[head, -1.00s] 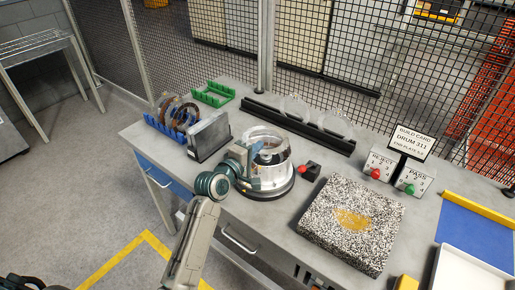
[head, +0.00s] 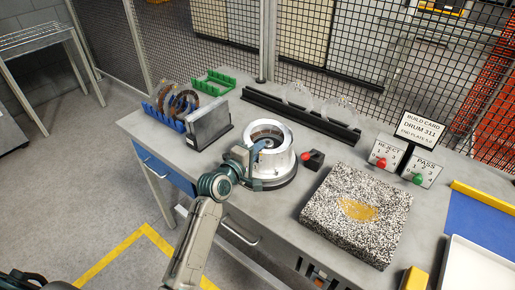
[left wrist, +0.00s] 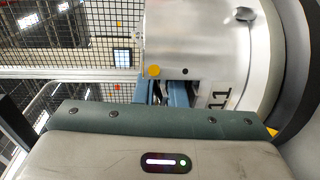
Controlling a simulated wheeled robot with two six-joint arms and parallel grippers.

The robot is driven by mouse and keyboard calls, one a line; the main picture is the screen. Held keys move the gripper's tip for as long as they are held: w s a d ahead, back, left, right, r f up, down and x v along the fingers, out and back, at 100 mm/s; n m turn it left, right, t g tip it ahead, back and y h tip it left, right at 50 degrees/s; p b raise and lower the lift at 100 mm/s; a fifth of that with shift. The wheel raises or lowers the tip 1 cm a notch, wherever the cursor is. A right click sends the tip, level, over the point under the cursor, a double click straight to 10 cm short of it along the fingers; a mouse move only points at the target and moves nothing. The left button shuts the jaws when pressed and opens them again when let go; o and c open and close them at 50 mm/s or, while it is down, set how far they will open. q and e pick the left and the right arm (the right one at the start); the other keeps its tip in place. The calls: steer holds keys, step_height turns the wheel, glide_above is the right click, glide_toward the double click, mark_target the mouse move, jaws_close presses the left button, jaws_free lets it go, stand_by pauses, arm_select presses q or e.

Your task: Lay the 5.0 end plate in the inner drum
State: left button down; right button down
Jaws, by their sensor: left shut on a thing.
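The silver drum (head: 283,160) stands upright on a dark round base on the bench, open at the top with a brown ring inside. In the left wrist view the drum's wall (left wrist: 195,40) fills the upper right, with part of a black number. My left gripper (head: 255,157) is at the near left side of the drum, its blue fingers close to the wall and rim. The fingers also show in the left wrist view (left wrist: 170,93), close together. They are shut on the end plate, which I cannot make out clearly. My right gripper is not in view.
A black rack (head: 285,112) with clear plates stands behind the drum. A blue rack of rings (head: 165,119) and a grey block (head: 209,125) are at left. A red-knobbed block (head: 313,160) and a speckled slab (head: 335,220) are at right.

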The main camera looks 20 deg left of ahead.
arm_select(q)
steer(key=shift+s+d+f, duration=0.1)
steer(key=shift+f, duration=0.25)
